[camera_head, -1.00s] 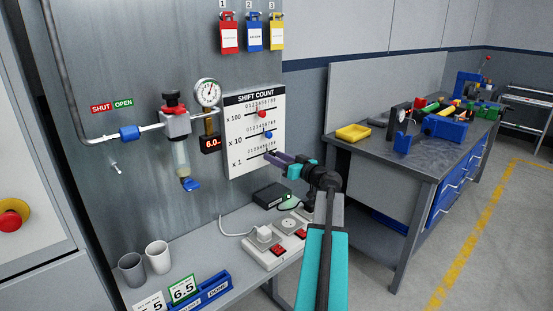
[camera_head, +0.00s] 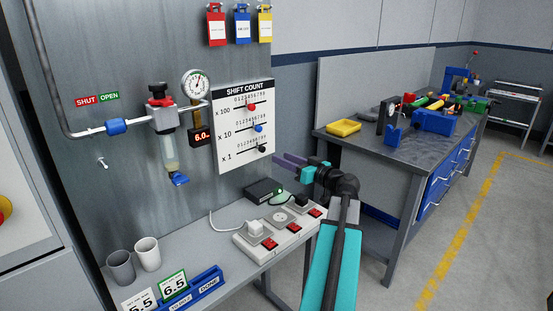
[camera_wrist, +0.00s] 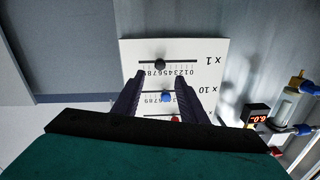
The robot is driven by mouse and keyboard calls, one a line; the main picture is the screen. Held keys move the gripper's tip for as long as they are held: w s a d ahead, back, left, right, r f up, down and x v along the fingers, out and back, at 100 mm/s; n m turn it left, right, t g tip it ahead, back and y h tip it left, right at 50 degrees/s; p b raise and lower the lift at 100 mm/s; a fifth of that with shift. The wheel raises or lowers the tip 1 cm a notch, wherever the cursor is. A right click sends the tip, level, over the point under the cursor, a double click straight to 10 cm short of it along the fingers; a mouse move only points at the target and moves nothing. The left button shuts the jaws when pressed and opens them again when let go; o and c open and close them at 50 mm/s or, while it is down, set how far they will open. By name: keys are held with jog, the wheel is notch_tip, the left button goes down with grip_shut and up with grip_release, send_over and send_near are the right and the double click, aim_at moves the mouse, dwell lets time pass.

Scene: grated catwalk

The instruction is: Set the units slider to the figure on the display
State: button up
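The white SHIFT COUNT board (camera_head: 231,158) hangs on the grey panel with three slots.
A dial gauge (camera_head: 196,84) and filter bowl (camera_head: 169,150) are left of the board. Below are a power strip (camera_head: 281,233), a black box (camera_head: 264,190) and two cups (camera_head: 147,253). A workbench (camera_head: 373,143) stands to the right.

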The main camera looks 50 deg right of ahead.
jog(key=shift+s+a, duration=0.15)
jog(key=shift+s, duration=0.95)
jog(key=shift+s+a, duration=0.1)
jog(key=shift+s, duration=0.95)
